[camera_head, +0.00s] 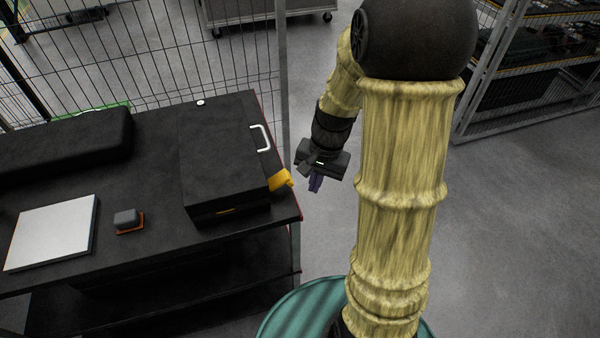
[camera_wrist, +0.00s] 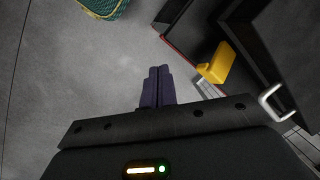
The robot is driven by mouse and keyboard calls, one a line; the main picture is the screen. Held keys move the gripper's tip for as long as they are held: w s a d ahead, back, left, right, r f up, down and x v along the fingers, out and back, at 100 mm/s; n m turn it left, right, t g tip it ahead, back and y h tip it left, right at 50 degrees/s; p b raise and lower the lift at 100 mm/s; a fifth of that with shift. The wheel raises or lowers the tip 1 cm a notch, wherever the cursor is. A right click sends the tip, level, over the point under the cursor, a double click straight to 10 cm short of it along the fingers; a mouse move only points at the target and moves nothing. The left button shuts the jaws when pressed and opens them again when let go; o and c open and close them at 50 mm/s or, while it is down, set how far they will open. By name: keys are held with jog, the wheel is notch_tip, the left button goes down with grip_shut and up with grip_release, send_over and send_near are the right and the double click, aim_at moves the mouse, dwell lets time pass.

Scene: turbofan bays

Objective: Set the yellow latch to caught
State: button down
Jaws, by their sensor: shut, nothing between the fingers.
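The yellow latch (camera_head: 280,180) sticks out from the right side of a black box (camera_head: 215,160), near its front right corner. It also shows in the wrist view (camera_wrist: 217,64), to the right of my fingers. Whether it is caught I cannot tell. My gripper (camera_head: 315,184) is just right of the latch in the head view, past the table's right edge, apart from it. Its purple fingers (camera_wrist: 157,86) are together in the wrist view, with nothing between them and floor behind them.
The box has a white handle (camera_head: 260,137) on its right side, near my gripper. The black table (camera_head: 150,237) also holds a white panel (camera_head: 52,232), a small grey block (camera_head: 126,217) and a long black case (camera_head: 70,142). A wire fence (camera_head: 150,50) stands behind.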

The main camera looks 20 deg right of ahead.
aim_at(280, 181)
jog(key=w+d+f+m+y+p, duration=0.2)
jog(key=w+d+m+y, duration=0.4)
jog(key=m, duration=0.4)
jog(key=w+d+f, duration=0.1)
jog(key=w, duration=0.1)
jog(key=shift+w+d+m, duration=0.3)
jog(key=shift+f, duration=0.1)
jog(key=a+f+p, duration=0.1)
jog(key=a, duration=0.1)
jog(key=a+f+p, duration=0.1)
jog(key=a+p, duration=0.1)
jog(key=a, duration=0.1)
jog(key=a+f+p, duration=0.1)
jog(key=a+f, duration=0.1)
jog(key=a, duration=0.1)
jog(key=shift+a+p, duration=0.25)
jog(key=shift+p, duration=0.1)
jog(key=shift+f, duration=0.1)
jog(key=shift+r+p, duration=0.3)
